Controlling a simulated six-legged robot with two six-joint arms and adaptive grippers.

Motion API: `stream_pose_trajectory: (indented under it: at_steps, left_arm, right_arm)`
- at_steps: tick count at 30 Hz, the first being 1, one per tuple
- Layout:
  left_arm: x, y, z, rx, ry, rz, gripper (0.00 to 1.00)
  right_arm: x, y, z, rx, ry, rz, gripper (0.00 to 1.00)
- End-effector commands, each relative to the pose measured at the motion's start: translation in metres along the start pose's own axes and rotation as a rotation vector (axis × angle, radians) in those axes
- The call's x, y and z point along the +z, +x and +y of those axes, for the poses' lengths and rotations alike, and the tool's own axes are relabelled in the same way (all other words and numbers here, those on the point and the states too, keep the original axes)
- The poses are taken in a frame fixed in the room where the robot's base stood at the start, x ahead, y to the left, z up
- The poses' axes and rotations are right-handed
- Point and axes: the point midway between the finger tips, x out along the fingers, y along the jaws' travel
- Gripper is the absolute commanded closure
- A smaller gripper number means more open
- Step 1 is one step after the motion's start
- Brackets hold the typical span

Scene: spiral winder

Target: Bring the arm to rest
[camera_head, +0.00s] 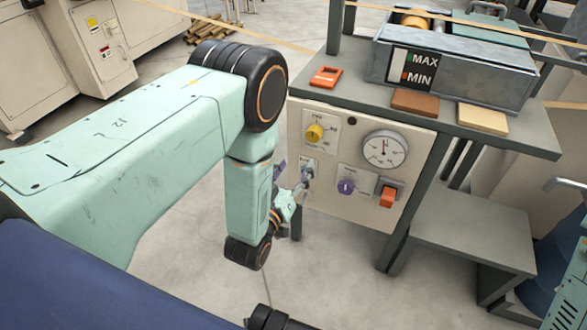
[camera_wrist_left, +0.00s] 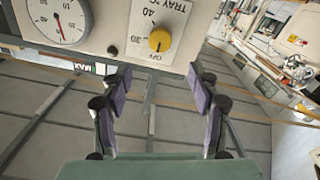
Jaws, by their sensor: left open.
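My left arm (camera_head: 150,140) comes in from the left and bends down in front of the control panel (camera_head: 330,205). My left gripper (camera_head: 291,182) hangs just in front of the panel's left part, below the yellow knob (camera_head: 314,132). In the left wrist view the gripper (camera_wrist_left: 158,86) has its purple-padded fingers wide apart with nothing between them. The yellow knob (camera_wrist_left: 159,40) shows beyond the fingertips, beside a "TRAY °C" scale. Whether a finger touches the panel cannot be told. My right gripper is out of view.
The panel also carries a round gauge (camera_head: 385,149), a purple knob (camera_head: 346,187) and an orange switch (camera_head: 389,197). Above stands a metal tank (camera_head: 455,78) marked MAX and MIN. A lower grey shelf (camera_head: 465,225) is at right. Open floor (camera_head: 190,255) lies left of the panel.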

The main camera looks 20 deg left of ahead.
Motion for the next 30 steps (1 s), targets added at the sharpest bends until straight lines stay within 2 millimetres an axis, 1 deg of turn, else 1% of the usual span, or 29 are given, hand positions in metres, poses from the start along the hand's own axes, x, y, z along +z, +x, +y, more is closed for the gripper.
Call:
stream_pose_trajectory:
  at_steps: [9, 11, 12, 14, 15, 17, 18, 20, 21, 22, 23, 24, 26, 27, 29, 30]
  left_arm:
    - [0.001, 0.000, 0.000, -0.001, 0.006, -0.004, 0.39]
    - [0.007, 0.000, -0.002, -0.008, 0.021, -0.032, 0.39]
    - [0.014, -0.001, -0.004, -0.017, 0.032, -0.066, 0.39]
    - [0.033, -0.009, -0.009, -0.038, 0.057, -0.158, 0.39]
    - [0.049, -0.020, -0.014, -0.056, 0.076, -0.242, 0.39]
    - [0.075, -0.044, -0.024, -0.088, 0.107, -0.388, 0.39]
    - [0.089, -0.063, -0.030, -0.108, 0.127, -0.489, 0.39]
    - [0.107, -0.095, -0.039, -0.136, 0.153, -0.641, 0.39]
    - [0.116, -0.118, -0.045, -0.155, 0.167, -0.742, 0.39]
    - [0.122, -0.138, -0.048, -0.167, 0.177, -0.819, 0.39]
    - [0.126, -0.156, -0.051, -0.178, 0.185, -0.891, 0.39]
    - [0.129, -0.182, -0.054, -0.192, 0.194, -0.988, 0.39]
    - [0.130, -0.221, -0.057, -0.208, 0.203, -1.127, 0.39]
    - [0.128, -0.247, -0.058, -0.219, 0.204, -1.214, 0.39]
    - [0.122, -0.282, -0.057, -0.229, 0.204, -1.330, 0.39]
    - [0.117, -0.303, -0.055, -0.235, 0.200, -1.398, 0.39]
  right_arm:
    - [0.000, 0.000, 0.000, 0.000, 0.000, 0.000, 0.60]
    - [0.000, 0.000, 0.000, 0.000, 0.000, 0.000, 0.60]
    - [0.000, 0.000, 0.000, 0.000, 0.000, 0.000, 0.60]
    - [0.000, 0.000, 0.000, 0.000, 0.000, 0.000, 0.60]
    - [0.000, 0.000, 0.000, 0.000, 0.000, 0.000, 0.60]
    - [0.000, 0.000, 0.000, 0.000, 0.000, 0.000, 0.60]
    - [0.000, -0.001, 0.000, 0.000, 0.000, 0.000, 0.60]
    - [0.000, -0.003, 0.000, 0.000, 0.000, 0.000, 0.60]
    - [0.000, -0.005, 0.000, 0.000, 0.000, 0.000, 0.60]
    - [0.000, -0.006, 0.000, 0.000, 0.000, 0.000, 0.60]
    - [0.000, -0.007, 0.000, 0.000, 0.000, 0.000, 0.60]
    - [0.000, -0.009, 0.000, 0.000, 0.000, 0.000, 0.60]
    - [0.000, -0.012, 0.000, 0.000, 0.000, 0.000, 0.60]
    - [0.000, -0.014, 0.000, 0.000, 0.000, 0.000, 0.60]
    - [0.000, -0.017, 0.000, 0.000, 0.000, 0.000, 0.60]
    - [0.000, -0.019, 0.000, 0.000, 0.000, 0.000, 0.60]
